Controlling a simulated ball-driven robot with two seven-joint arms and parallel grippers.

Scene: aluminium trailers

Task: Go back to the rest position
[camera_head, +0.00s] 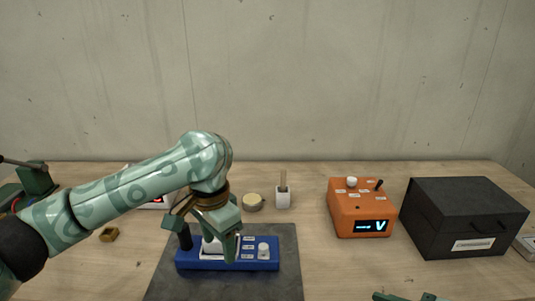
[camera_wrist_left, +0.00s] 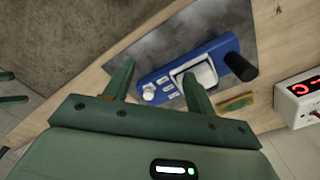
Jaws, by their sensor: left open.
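My left gripper (camera_head: 201,242) reaches over the blue device (camera_head: 228,265) on the grey mat and partly covers it. In the left wrist view, its two green fingers (camera_wrist_left: 158,70) stand apart with nothing held between them. The blue device (camera_wrist_left: 182,72) lies beyond the fingers there, with a white rocker, a black handle and a white knob. I cannot tell whether the fingers touch it. Only green tips of my right gripper (camera_head: 405,297) show at the bottom edge of the head view. Its opening is unclear.
An orange box (camera_head: 361,217) with a lit display and a black case (camera_head: 462,220) stand to the right. A white holder (camera_head: 283,199) and a round cream item (camera_head: 253,202) stand behind the mat (camera_head: 285,285). A brass block (camera_head: 109,234) lies left. Table between mat and orange box is clear.

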